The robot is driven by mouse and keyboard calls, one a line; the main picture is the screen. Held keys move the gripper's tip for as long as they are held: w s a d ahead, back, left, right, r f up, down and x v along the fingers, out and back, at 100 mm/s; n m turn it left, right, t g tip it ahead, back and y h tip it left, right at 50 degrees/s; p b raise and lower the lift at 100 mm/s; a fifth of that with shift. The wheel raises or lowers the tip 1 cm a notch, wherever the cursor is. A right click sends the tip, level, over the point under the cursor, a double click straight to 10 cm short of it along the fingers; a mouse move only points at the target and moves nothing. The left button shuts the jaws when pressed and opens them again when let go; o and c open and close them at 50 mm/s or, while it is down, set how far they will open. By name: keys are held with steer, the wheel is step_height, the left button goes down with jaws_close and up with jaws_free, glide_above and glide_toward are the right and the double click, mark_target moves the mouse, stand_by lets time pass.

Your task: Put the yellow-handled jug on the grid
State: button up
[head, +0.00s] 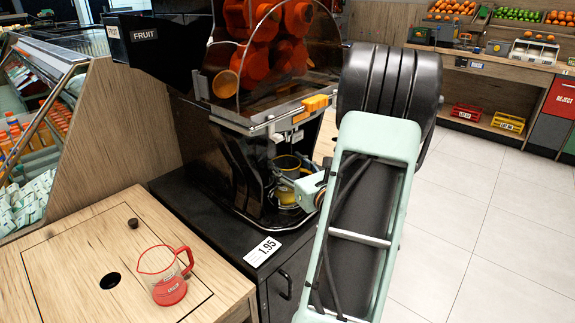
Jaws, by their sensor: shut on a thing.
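The yellow-handled jug (286,193), clear with a yellow lower part, is upright in the bay of the orange juicer (240,135), under its spout. My gripper (306,184) is at the jug's right side and shut on it, seemingly at the handle, which the gripper and my arm hide. The grid (284,215) at the bottom of the bay is dark and mostly hidden under the jug. I cannot tell whether the jug's base touches it or hangs just above.
A jug with a red handle (168,291) stands on the wooden counter (75,265) at left, near a round hole (110,281) and a dark knob (133,223). A price card (263,251) lies on the black cabinet's front edge. Open floor lies to the right.

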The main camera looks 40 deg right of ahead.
steer(key=shift+f, duration=0.2)
steer(key=o, duration=1.6)
steer(key=shift+r, duration=0.1)
steer(key=shift+r, duration=0.1)
steer(key=shift+s+r, duration=0.1)
steer(key=shift+s, duration=0.05)
steer(key=p+v, duration=0.1)
steer(key=v, duration=1)
steer(key=shift+s+a, duration=0.15)
steer(key=shift+s, duration=0.25)
